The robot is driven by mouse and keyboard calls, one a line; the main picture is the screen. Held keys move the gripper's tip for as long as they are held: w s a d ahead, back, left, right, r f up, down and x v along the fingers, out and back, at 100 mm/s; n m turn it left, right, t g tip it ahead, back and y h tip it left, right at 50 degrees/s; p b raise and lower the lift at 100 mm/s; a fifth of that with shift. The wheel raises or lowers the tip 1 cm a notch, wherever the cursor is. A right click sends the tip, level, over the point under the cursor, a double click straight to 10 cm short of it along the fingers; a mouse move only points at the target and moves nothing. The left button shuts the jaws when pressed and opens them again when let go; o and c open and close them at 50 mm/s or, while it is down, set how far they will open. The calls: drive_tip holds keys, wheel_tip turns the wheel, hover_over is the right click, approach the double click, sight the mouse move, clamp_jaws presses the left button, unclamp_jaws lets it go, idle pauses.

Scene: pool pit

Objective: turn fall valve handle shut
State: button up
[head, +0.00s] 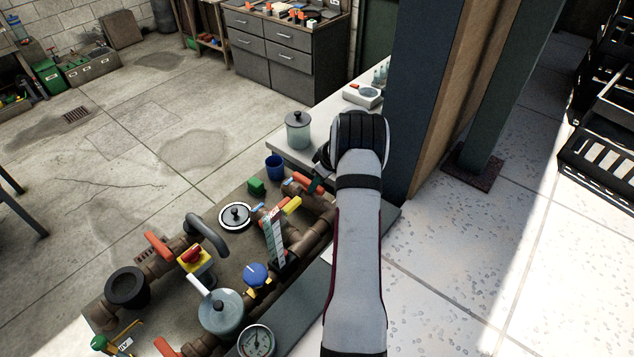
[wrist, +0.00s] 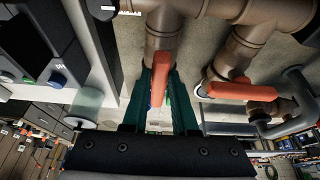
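My gripper (head: 317,184) is at the far end of the pipework, beside an orange valve handle (head: 302,180). In the wrist view my gripper (wrist: 163,85) has its two teal fingers apart, with an orange handle (wrist: 158,82) showing between them on a brown pipe. A gap shows between the fingers below the handle; whether either finger touches it I cannot tell. A second orange handle (wrist: 240,91) lies crosswise to the right in the wrist view. Another orange handle (head: 157,245) is at the left of the pipework in the head view. No label shows which is the fall valve.
Around the pipes are a yellow handle (head: 291,204), a blue knob (head: 257,274), a grey lidded pot (head: 221,311), a gauge (head: 256,342) and a bent grey pipe (head: 208,235). A blue cup (head: 274,167) and lidded canister (head: 298,130) stand near my gripper. A dark post (head: 425,80) rises to the right.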

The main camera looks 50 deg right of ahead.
clamp_jaws()
drive_tip(key=shift+a+m, duration=0.1)
drive_tip(key=shift+m, duration=0.2)
drive_tip(key=m+h, duration=0.1)
drive_tip(key=m, duration=0.1)
drive_tip(key=a+m, duration=0.1)
drive_tip(key=m, duration=0.1)
drive_tip(key=shift+w+a+h, duration=0.1)
drive_tip(key=shift+w+h, duration=0.05)
drive_tip(key=shift+h, duration=0.25)
drive_tip(key=shift+w+a+m+g+h, duration=0.15)
drive_tip(key=shift+m+h, duration=0.1)
drive_tip(key=shift+m, duration=0.45)
drive_tip(key=shift+w+a+m+g+h, duration=0.1)
drive_tip(key=shift+a+m+g+h, duration=0.1)
drive_tip(key=shift+m, duration=0.5)
drive_tip(key=shift+w+a+m+g+h, duration=0.15)
drive_tip(key=shift+m+h, duration=0.1)
drive_tip(key=shift+m, duration=0.45)
drive_tip(key=shift+s, duration=0.1)
drive_tip(key=o, duration=0.5)
unclamp_jaws()
drive_tip(key=shift+o, duration=0.2)
